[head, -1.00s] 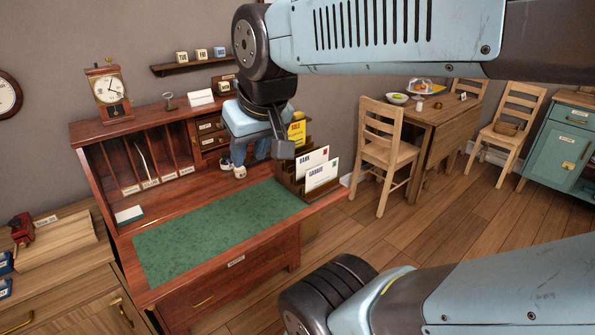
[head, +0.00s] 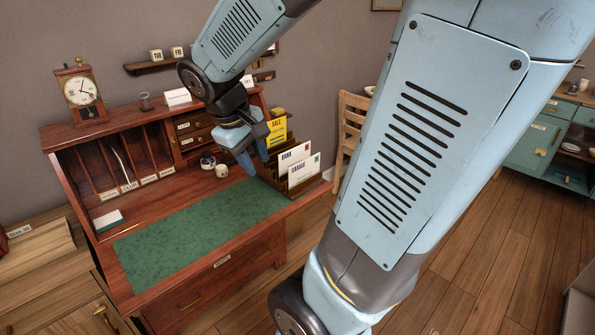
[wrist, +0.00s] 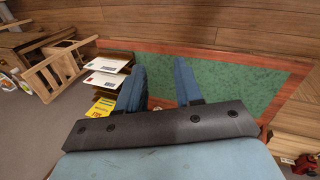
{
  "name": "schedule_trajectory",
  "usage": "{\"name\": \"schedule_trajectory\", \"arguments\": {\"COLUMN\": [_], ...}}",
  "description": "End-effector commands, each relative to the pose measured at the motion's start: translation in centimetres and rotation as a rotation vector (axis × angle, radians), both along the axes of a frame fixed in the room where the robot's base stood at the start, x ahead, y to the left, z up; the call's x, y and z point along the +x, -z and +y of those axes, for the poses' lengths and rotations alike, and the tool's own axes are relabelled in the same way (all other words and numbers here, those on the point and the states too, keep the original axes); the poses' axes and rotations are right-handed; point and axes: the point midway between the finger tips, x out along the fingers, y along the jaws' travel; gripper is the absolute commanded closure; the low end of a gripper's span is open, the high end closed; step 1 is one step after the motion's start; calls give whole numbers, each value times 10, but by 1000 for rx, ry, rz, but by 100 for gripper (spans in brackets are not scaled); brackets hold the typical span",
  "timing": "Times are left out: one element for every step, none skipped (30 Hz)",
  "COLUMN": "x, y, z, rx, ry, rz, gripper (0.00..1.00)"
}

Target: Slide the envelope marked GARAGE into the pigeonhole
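The GARAGE envelope (head: 304,172) is white and stands upright in the front slot of a wooden letter rack (head: 318,188) at the desk's right end. The BANK envelope (head: 294,157) stands behind it, and a yellow SALE piece (head: 277,131) is at the back. The pigeonholes (head: 125,168) are tall labelled slots at the desk's left. My gripper (head: 256,160) is open and empty, just left of the rack. In the wrist view its two blue fingers (wrist: 160,85) are apart, with the envelopes left of them, apart from the fingers.
The green desk mat (head: 180,235) is clear. Small pots (head: 214,166) stand behind it, and a small box (head: 108,220) lies at its left. A clock (head: 80,95) stands on the desk top. A chair (head: 350,135) is behind the rack to the right.

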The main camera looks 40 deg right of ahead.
Motion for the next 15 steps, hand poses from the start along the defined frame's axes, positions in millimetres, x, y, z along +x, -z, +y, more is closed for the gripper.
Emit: {"name": "schedule_trajectory", "arguments": {"x": [6,9,14,17,20,24,27,30,35,38,41,46,49,53,57], "y": [8,12,17,21,25,30,34,38,43,47,50,55,60,63,68], "z": [-7,-10,-16,-20,-24,-30,-33,-37,-42,-47,-50,-55,-59,-62,-67], "rx": [-35,-56,-85,-106,-128,-157,-178,-200,-228,-251,-273,-301,-323,-346,-375], "ry": [-18,-27,-42,-52,-65,-80,-92,-105,-121,-134,-147,-165,-179,-193,-213], "rz": [48,75,108,133,158,193,218,244,277,302,326,359,384,410,442], "gripper": [65,65,65,65,65,65,65,65,65,65,65,65,65,65,65]}}
